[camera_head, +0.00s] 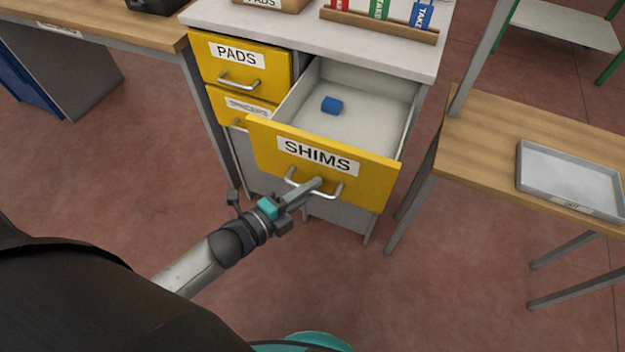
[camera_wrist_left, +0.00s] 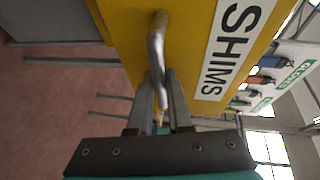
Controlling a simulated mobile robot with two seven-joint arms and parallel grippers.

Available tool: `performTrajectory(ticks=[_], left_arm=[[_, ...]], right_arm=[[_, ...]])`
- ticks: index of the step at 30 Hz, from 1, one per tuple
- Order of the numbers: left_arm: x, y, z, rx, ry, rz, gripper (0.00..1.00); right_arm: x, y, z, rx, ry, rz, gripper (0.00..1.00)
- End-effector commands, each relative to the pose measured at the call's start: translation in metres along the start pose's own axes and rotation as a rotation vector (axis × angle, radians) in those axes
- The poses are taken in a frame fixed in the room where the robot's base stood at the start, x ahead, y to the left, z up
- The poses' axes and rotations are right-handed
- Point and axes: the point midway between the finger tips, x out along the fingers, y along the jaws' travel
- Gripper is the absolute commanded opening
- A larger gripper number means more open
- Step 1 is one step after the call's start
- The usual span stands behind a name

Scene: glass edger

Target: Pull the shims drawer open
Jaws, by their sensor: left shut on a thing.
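The shims drawer (camera_head: 375,180) has a yellow front with a white SHIMS label and stands well open from the cabinet in the head view. A small blue block (camera_head: 331,105) lies on its grey floor, toward the back left. My left gripper (camera_head: 312,186) is shut on the drawer's metal handle (camera_head: 338,191), below the label. In the left wrist view, the handle (camera_wrist_left: 157,50) runs down between the fingers of my left gripper (camera_wrist_left: 160,90), close to the yellow drawer front (camera_wrist_left: 190,25). My right gripper is not in view.
The PADS drawer (camera_head: 270,68) and another yellow drawer (camera_head: 222,100) at the left are closed. A wooden table (camera_head: 480,140) with a grey tray (camera_head: 570,172) stands at the right. A rack with coloured cards (camera_head: 380,25) stands on the cabinet top. Floor in front is clear.

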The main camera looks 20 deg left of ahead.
Motion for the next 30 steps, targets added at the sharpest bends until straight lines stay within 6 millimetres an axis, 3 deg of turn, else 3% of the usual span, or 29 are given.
performTrajectory(ticks=[12, 13, 16, 30], left_arm=[[-0.0012, -0.0003, 0.0002, 0.001, -0.001, -0.001, 0.0], [-0.0011, -0.0003, 0.0002, 0.001, -0.001, -0.001, 0.18], [-0.0011, -0.0003, 0.0001, 0.001, -0.001, -0.001, 0.3], [-0.0035, 0.0001, -0.0004, 0.0, 0.0, 0.0, 0.3]], right_arm=[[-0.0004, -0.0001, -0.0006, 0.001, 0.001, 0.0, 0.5], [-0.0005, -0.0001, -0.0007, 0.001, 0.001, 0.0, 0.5], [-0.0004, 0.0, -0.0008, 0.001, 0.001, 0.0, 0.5], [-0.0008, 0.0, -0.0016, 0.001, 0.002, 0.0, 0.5]])
